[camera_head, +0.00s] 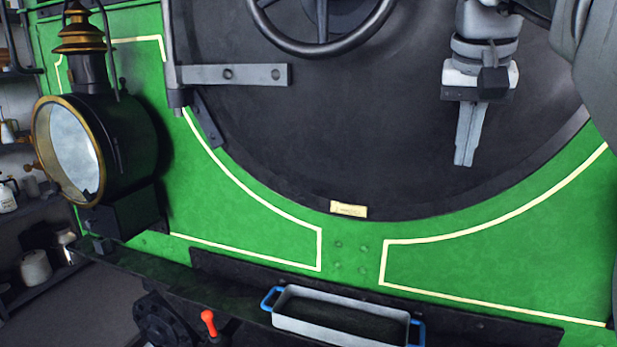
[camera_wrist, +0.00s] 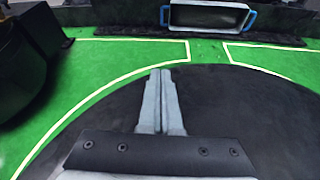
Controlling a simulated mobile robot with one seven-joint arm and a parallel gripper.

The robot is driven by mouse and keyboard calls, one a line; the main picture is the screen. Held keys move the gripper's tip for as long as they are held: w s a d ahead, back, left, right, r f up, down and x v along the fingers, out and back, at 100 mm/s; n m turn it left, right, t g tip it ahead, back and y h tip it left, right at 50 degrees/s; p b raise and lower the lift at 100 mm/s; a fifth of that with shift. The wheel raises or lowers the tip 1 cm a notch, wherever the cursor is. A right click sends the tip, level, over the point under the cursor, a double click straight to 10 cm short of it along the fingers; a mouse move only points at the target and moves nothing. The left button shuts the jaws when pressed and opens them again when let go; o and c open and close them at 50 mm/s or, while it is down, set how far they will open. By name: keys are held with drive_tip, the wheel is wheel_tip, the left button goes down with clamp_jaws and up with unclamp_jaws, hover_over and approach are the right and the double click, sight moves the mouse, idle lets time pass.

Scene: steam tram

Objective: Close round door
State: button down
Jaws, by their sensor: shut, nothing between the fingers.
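The round door (camera_head: 330,130) is a large dark disc on the green front of the tram. In the head view it lies flat within its round frame as far as I can see; its upper part is out of view. A hinge strap (camera_head: 235,75) joins it at the left, and a handwheel (camera_head: 322,40) is at its upper middle. My gripper (camera_head: 463,160) points down in front of the door's right part, its fingers together and empty. In the wrist view my gripper (camera_wrist: 161,75) is over the dark door surface (camera_wrist: 225,95). I cannot tell whether it touches the door.
A black lamp with brass rim (camera_head: 70,150) sticks out at the left. A tray with blue handles (camera_head: 340,318) sits on the ledge below the door, and also shows in the wrist view (camera_wrist: 208,15). A small brass plate (camera_head: 348,209) is at the door's bottom edge. Shelves stand far left.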

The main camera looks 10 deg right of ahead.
sight(456, 186)
drive_tip(key=x, duration=0.3)
drive_tip(key=w+x, duration=0.1)
drive_tip(key=x, duration=0.2)
drive_tip(key=d+x, duration=0.1)
drive_tip(key=x, duration=0.3)
drive_tip(key=shift+w+r, duration=0.35)
drive_tip(key=shift+w, duration=0.05)
drive_tip(key=shift+w+d, duration=0.4)
